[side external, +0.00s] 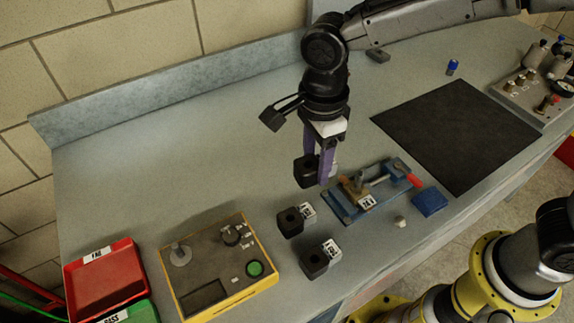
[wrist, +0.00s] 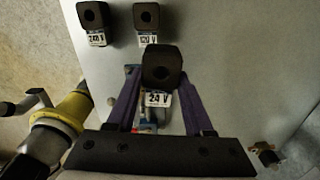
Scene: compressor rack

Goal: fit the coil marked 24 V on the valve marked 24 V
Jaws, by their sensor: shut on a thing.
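My gripper (side external: 325,176) is shut on a black block-shaped coil (side external: 305,171), held above the bench. In the wrist view the held coil (wrist: 160,66) shows a round hole and a white label reading 24 V. The valve (side external: 357,182), a brass-coloured stem, stands in a blue fixture (side external: 340,208) right of and below the coil in the side view. A white tag (side external: 367,201) sits beside the stem; its marking is too small to read surely. The coil and gripper hide most of the fixture in the wrist view.
Two other black coils, seemingly labelled 240 V (wrist: 91,15) and 120 V (wrist: 146,16), stand on the bench. A yellow-edged test box (side external: 215,262), red tray (side external: 102,280) and green tray (side external: 140,312) lie left. A blue block (side external: 429,202) and black mat (side external: 455,130) lie right.

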